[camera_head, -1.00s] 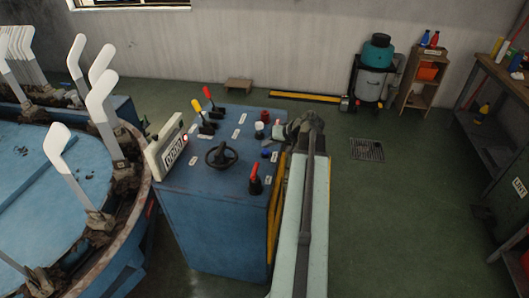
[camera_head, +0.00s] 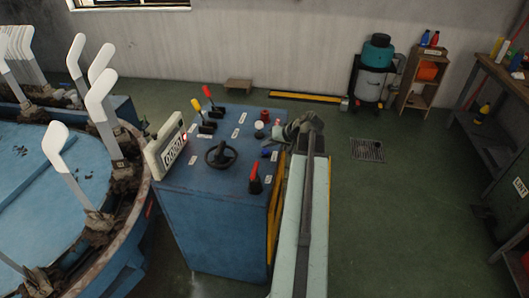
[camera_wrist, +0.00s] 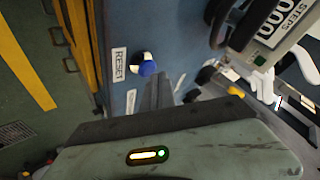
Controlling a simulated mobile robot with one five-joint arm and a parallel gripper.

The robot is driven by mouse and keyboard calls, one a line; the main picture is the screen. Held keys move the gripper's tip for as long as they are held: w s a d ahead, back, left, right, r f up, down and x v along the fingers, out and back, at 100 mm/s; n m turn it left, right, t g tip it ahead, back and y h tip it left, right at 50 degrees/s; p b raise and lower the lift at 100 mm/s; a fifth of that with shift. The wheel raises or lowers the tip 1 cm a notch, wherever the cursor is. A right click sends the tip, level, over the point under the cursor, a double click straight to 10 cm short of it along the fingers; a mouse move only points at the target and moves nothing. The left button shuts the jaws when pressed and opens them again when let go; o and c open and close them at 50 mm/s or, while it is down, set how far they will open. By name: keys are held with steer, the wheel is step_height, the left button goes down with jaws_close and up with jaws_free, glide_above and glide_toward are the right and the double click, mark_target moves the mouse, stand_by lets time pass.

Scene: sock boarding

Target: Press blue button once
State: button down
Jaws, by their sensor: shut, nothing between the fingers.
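The blue button (camera_head: 265,153) sits on the right part of the blue control console's top (camera_head: 200,180). In the wrist view the blue button (camera_wrist: 147,68) is a round cap on a pale base, beside a RESET label (camera_wrist: 118,67). My gripper (camera_head: 279,131) is at the console's right edge, just behind the button in the head view. In the wrist view my gripper's fingers (camera_wrist: 159,78) are together and empty, their tips close beside the button.
The console also carries a black handwheel (camera_head: 221,154), a red-handled lever (camera_head: 255,178), a red button (camera_head: 265,115), more levers at the back and a counter display (camera_head: 172,152). A round machine with white sock forms (camera_head: 68,165) stands left.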

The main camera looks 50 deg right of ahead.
mark_target(267, 150)
steer(key=shift+f+b, duration=0.6)
steer(key=shift+b, duration=0.05)
stand_by(0.5)
steer(key=shift+r, duration=0.1)
steer(key=shift+r+p, duration=0.95)
steer(key=shift+p, duration=0.1)
step_height(267, 150, up, 5)
steer(key=p, duration=0.5)
steer(key=shift+r, duration=0.1)
stand_by(0.4)
